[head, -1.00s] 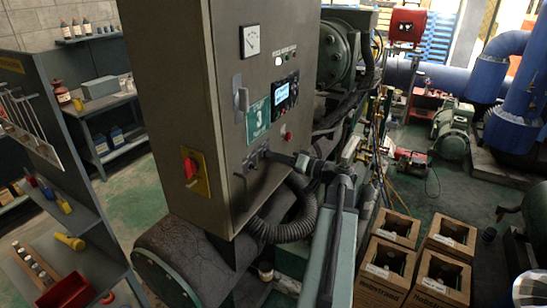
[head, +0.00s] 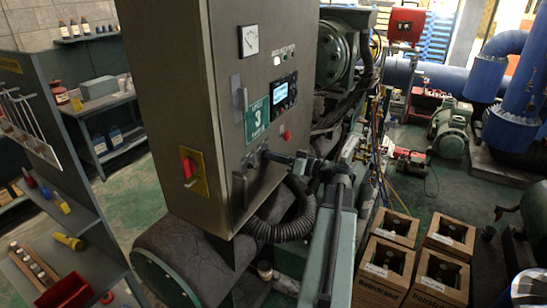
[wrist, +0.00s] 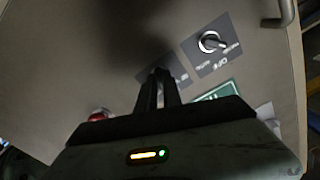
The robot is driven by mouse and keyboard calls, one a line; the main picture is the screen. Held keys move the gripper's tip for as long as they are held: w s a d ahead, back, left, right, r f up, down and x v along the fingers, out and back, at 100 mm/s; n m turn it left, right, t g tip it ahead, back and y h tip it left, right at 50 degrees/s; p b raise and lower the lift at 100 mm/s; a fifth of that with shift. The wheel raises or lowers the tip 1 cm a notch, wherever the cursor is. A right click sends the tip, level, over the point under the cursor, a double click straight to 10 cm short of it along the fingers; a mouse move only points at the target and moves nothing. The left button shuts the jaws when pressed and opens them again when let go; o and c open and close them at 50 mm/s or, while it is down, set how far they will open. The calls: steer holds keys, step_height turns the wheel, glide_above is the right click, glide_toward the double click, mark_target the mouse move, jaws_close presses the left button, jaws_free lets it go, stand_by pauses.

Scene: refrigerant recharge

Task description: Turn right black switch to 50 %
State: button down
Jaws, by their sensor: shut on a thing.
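The grey control cabinet (head: 225,190) stands in the middle of the head view, with two black rotary switches low on its front. The left black switch (head: 246,162) is clear of my gripper, and it also shows in the wrist view (wrist: 209,42) on a dark label plate. My gripper (head: 266,155) reaches the panel from the right, at the place of the right black switch. In the wrist view my gripper (wrist: 159,76) is shut at a second label plate (wrist: 176,70). The right switch is hidden between the fingers, so its setting cannot be read.
A red button (head: 287,135) sits right of the switches, with a green number 3 sign (head: 257,118) and a lit display (head: 283,93) above. A red-yellow main switch (head: 190,170) is on the cabinet's side. A thick black hose (head: 285,228) runs below my arm.

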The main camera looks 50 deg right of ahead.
steer(key=n, duration=1.2)
steer(key=shift+n, duration=0.3)
steer(key=c, duration=1.6)
jaws_free()
